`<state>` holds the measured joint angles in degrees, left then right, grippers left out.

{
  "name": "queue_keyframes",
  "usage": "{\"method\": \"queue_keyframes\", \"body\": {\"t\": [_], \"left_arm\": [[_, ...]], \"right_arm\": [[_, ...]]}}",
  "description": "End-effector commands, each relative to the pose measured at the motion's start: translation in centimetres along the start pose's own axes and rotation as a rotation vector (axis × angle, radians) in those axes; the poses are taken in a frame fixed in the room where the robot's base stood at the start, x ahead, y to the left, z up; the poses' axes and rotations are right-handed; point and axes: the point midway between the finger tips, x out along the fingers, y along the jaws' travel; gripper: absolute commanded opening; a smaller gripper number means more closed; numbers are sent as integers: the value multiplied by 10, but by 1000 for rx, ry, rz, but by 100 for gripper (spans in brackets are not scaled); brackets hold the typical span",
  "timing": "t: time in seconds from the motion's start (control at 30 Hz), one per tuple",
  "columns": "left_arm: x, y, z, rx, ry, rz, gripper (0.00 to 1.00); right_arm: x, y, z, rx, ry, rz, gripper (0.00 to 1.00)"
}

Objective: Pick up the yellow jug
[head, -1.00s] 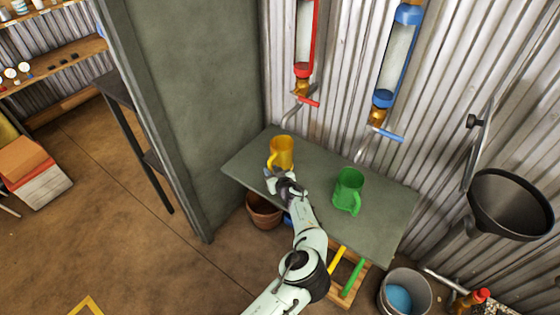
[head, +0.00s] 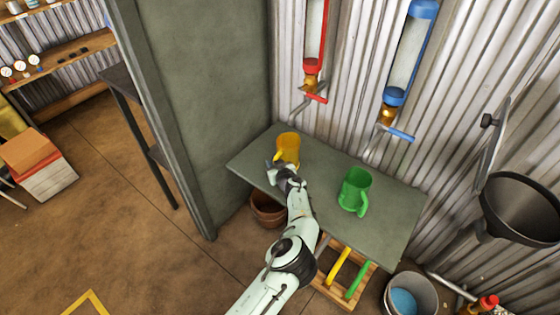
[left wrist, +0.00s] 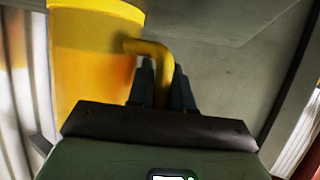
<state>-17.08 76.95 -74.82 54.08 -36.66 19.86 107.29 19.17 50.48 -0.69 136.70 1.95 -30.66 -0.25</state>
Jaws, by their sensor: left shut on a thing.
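The yellow jug (head: 289,146) is upright at the back left of the grey bench (head: 320,179), under the tube with red fittings. My left gripper (head: 277,168) is at the jug's near side. In the left wrist view the jug (left wrist: 90,60) fills the left part, and my left gripper's fingers (left wrist: 163,85) are shut around the jug's handle. I cannot tell whether the jug's base touches the bench. My right gripper is not in view.
A green jug (head: 355,191) stands on the bench to the right of my left arm. Valves with a red handle (head: 315,97) and a blue handle (head: 398,134) hang on the wall above. A black funnel (head: 520,208) is at the right. A grey panel (head: 205,90) stands left of the bench.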

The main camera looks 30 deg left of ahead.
Motion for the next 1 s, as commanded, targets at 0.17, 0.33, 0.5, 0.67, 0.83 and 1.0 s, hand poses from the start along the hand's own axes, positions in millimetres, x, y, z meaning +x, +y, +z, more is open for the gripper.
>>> {"method": "queue_keyframes", "body": {"t": [0.17,0.33,0.5,0.67,0.83,1.0], "left_arm": [[-4,0,-9,-2,1,1,0],[-12,0,-30,-4,2,1,0],[-40,2,-24,8,0,3,0],[-85,2,-7,7,2,3,0],[-129,2,12,3,3,3,0],[-160,1,26,1,3,2,0]], "right_arm": [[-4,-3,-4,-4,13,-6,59],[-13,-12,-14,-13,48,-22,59],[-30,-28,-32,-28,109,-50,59],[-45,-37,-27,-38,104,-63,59],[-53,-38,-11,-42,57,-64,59],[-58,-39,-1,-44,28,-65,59]]}}
